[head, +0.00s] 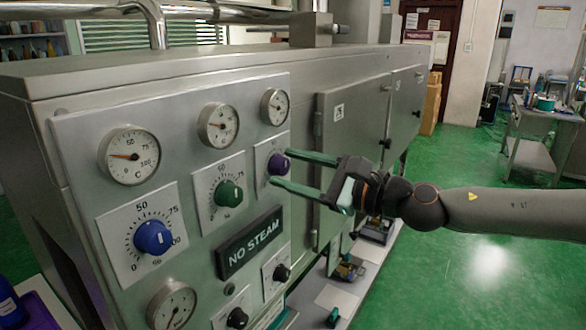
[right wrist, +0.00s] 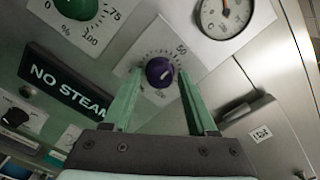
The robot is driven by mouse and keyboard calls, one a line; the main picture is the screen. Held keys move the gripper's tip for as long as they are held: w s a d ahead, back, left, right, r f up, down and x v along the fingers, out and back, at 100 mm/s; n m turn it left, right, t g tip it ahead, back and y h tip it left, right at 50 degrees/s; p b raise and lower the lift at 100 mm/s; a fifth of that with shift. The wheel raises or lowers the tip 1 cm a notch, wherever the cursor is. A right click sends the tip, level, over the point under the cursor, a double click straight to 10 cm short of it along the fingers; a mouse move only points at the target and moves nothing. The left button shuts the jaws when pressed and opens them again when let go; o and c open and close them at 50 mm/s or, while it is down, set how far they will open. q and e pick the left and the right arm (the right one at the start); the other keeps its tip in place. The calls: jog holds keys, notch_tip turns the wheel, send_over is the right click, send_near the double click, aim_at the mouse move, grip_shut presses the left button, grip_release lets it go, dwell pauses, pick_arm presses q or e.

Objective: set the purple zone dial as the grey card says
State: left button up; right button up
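The purple dial (head: 279,164) is a round knob on a pale scale plate at the right of the steel control panel. It also shows in the right wrist view (right wrist: 159,72), with a 50 mark beside it; its exact setting is too small to read. My right gripper (head: 282,167) is open, its two green fingers reaching to either side of the purple dial. In the right wrist view, the fingers (right wrist: 160,78) show a gap on each side of the knob. I cannot make out a grey card. My left gripper is not in view.
A blue dial (head: 153,237) and a green dial (head: 228,193) sit left of the purple one, with round gauges (head: 129,156) above. A black NO STEAM sign (head: 249,243) is below. Black knobs (head: 282,272) sit lower down. A cabinet door (head: 350,150) stands just right of the panel.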

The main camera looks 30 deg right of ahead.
grip_shut()
dwell(0.5)
